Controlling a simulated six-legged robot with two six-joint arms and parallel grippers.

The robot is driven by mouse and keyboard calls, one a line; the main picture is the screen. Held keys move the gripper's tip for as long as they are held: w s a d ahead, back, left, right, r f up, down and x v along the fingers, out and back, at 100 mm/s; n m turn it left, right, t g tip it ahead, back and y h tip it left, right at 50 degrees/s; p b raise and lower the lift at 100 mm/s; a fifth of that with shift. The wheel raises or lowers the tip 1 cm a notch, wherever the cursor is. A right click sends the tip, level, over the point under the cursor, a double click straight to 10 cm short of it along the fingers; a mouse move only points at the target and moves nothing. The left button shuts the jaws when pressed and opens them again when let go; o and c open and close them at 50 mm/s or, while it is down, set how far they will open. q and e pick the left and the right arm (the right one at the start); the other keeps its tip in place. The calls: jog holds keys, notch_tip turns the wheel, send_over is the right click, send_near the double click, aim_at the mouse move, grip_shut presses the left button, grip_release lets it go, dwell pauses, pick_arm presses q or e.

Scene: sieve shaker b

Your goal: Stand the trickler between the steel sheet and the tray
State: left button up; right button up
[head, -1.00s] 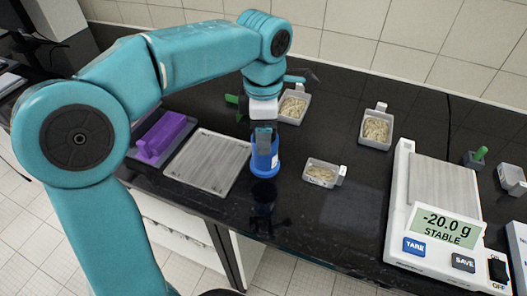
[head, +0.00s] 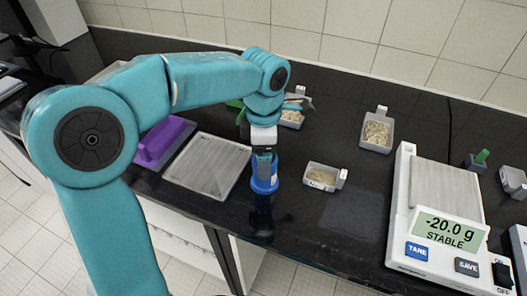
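The trickler appears to be the blue cylinder (head: 265,185) on the black bench. It stands about upright, with the brushed steel sheet (head: 207,166) to its left and a small light tray of grains (head: 324,178) to its right, with gaps on both sides. My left gripper (head: 264,160) points down from above, its dark fingers closed around the trickler's upper part, which they partly hide. The trickler's base is at or very near the bench top; I cannot tell if it touches. My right gripper is not in view.
A purple block (head: 162,143) lies left of the sheet. Other grain trays (head: 376,136) stand farther back. A balance (head: 440,215) reading -20.0 g stands at right, with a green-handled item (head: 480,160) beyond it.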

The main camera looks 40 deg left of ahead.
pick_arm(q)
jog(key=shift+r, duration=0.5)
notch_tip(320, 180, up, 11)
jog(key=p, duration=0.2)
jog(key=shift+r, duration=0.2)
